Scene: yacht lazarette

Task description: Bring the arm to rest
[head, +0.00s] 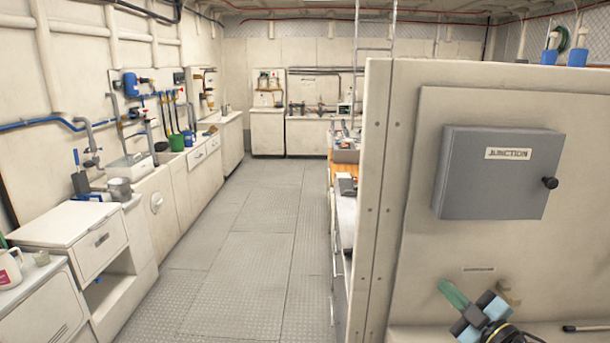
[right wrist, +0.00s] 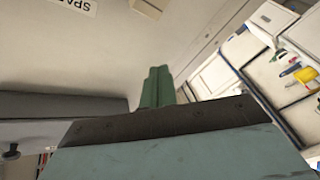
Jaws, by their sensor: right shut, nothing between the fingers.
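My right gripper (head: 446,288) shows low on the right of the head view, in front of the pale panel below the grey junction box. Its green fingers point up and to the left. In the right wrist view the green fingers (right wrist: 157,80) stand together, shut, with nothing between them. The rest of my right arm is mostly out of the picture. My left gripper is not in view.
The grey junction box (head: 500,172), with a black knob, is fixed to the panel (head: 405,250) above my right gripper. A black cable coil (head: 510,333) lies close by it. Counters (head: 72,222) line the left wall. The grey floor aisle (head: 240,260) is clear.

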